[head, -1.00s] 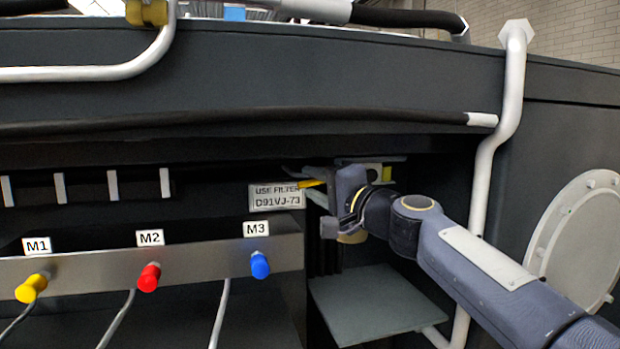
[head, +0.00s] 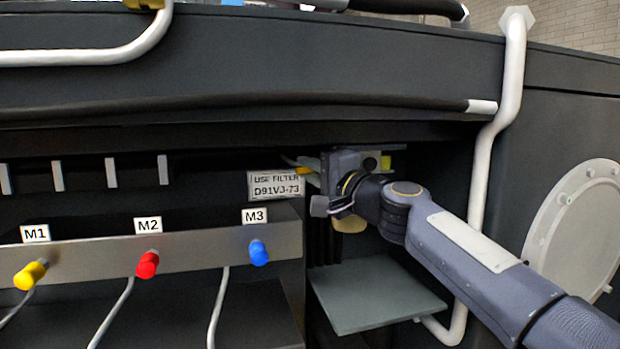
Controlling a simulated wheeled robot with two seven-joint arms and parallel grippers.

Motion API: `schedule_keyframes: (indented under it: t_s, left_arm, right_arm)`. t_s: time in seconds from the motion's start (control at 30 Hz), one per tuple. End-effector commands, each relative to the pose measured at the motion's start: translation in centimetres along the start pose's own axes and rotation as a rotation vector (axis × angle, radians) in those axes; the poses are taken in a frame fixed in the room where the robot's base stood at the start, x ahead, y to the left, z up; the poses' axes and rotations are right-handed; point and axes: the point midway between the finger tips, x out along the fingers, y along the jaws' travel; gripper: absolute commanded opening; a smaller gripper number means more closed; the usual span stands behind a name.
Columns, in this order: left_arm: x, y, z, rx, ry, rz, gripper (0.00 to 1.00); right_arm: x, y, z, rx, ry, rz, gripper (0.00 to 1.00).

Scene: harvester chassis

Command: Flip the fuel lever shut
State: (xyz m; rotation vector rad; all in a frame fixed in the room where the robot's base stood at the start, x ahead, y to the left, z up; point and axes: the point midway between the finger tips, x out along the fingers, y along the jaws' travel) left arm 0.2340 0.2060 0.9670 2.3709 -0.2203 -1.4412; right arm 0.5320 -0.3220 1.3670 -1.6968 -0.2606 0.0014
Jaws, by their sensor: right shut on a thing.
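My right gripper (head: 324,184) is inside the dark recess, just right of the filter label, with its arm coming in from the lower right. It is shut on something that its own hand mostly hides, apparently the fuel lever. I cannot tell the lever's exact angle. My left gripper is not in view.
The "USE FILTER D91VJ-73" label (head: 276,185) is close left of the gripper. A grey shelf plate (head: 375,295) lies below it. A white pipe (head: 482,180) runs down on the right, behind my arm. Yellow, red and blue knobs (head: 259,253) line the panel at left.

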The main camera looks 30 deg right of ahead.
Motion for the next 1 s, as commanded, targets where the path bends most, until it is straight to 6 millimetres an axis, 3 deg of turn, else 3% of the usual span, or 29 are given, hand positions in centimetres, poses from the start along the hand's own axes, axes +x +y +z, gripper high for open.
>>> schedule_keyframes:
  t_s: [0.03, 0.1, 0.4, 0.43, 0.6, 0.87, 1.0]
  left_arm:
    - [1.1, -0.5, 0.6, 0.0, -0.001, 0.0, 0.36]
    - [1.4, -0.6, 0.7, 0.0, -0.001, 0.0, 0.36]
    - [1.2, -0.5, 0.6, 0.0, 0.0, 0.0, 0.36]
    - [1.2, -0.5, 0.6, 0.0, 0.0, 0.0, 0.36]
    - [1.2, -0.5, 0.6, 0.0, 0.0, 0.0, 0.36]
    - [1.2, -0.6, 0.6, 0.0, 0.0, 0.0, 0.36]
    - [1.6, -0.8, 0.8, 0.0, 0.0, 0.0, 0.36]
  right_arm:
    - [-0.1, 0.4, 0.1, 0.03, 0.005, -0.017, 0.0]
    - [-0.1, 0.1, 0.1, 0.065, 0.014, -0.031, 0.0]
    - [0.0, -0.3, -0.1, 0.086, 0.019, -0.036, 0.0]
    - [0.0, -0.3, -0.1, 0.086, 0.019, -0.036, 0.13]
    - [0.0, -0.3, -0.1, 0.085, 0.019, -0.036, 0.33]
    - [-0.1, -0.3, -0.1, 0.083, 0.018, -0.036, 0.33]
    - [-1.3, -0.2, 0.0, 0.081, 0.019, -0.037, 0.33]
